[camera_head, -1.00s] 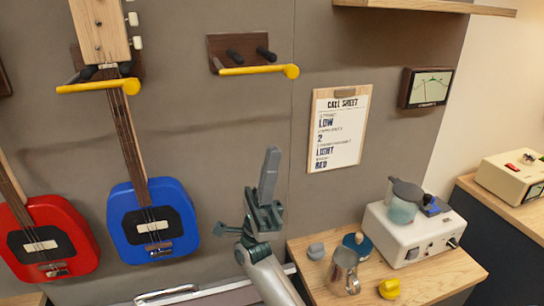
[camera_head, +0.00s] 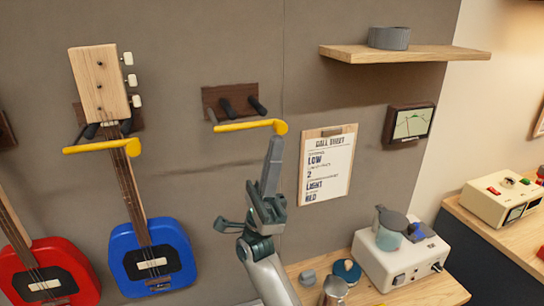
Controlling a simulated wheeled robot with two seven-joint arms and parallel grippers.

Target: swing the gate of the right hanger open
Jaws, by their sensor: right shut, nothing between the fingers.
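The right hanger (camera_head: 231,99) is a dark wood block with dark pegs, high on the grey wall, and it carries no guitar. Its yellow gate (camera_head: 246,126) lies across the front of the pegs, with a round knob at its right end. My right gripper (camera_head: 273,146) is shut and empty, pointing up. Its fingertips appear just below the knob; I cannot tell whether they touch it. My left gripper is not in view.
The left hanger's yellow gate (camera_head: 98,147) crosses the neck of a blue guitar (camera_head: 152,262). A red guitar (camera_head: 50,270) hangs at far left. A call sheet (camera_head: 326,165) is right of my gripper. A shelf (camera_head: 400,54) juts out above; a bench (camera_head: 425,292) stands below.

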